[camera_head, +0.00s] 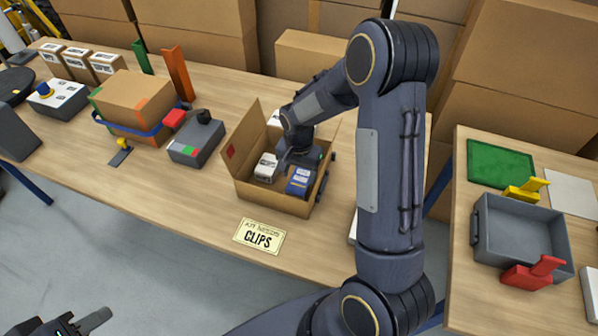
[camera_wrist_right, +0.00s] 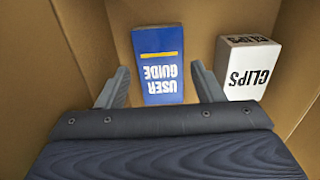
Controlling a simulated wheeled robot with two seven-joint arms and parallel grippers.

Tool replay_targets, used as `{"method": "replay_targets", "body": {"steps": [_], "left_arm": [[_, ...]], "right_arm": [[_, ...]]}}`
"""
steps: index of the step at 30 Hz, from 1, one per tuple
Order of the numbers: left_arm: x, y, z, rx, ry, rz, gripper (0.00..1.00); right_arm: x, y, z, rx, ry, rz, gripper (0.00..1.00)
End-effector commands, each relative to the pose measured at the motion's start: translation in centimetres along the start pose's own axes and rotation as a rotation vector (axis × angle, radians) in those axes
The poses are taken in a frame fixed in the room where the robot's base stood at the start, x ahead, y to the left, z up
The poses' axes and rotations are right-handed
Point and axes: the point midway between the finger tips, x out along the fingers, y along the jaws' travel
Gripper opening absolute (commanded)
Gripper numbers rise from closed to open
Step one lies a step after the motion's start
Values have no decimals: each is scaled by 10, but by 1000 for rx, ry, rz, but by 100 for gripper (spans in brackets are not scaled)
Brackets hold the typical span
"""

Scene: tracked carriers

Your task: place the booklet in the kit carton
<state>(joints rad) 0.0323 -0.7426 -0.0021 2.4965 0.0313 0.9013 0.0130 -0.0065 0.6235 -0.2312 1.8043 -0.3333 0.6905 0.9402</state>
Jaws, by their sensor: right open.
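The kit carton (camera_head: 268,193) stands open on the long table with its flaps up. The booklet (camera_head: 299,181) is inside it at the front right, blue with a white lower part. In the right wrist view the booklet (camera_wrist_right: 158,64) reads "USER GUIDE". My right gripper (camera_wrist_right: 162,80) reaches down into the carton, its fingers open on either side of the booklet's near part, with gaps visible. A white clips box (camera_wrist_right: 246,66) lies beside the booklet; it also shows in the head view (camera_head: 266,167). My left gripper (camera_head: 85,322) is partly cut off at the lower left.
A card reading "CLIPS" (camera_head: 259,236) lies before the carton. A grey device (camera_head: 195,141) and a strapped brown box (camera_head: 134,104) stand to the left. A grey tray (camera_head: 517,232) is on the right table. My right arm hides part of the carton's right side.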

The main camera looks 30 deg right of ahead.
Motion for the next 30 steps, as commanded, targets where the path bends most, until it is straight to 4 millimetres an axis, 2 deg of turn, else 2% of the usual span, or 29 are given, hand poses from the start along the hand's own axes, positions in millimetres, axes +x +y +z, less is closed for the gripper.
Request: {"method": "replay_targets", "body": {"steps": [1, 12, 20, 23, 25, 30], "left_arm": [[-10, 4, -5, 0, 0, 0, 36], [-58, 26, -29, 0, 0, 0, 36], [-70, 32, -35, 0, 0, 0, 36], [-69, 32, -35, 0, 0, 0, 36], [-69, 31, -35, 0, 0, 0, 36], [-69, 31, -35, 0, 0, 0, 36]], "right_arm": [[-15, 0, 0, 0, 1, -1, 61], [-98, 0, 0, 0, 2, -2, 61], [-134, 4, 4, -14, -2, -27, 61], [-162, 14, 16, -57, -6, -91, 61], [-188, 25, 32, -111, -3, -157, 61], [-246, 60, 84, -289, 40, -325, 61]]}}
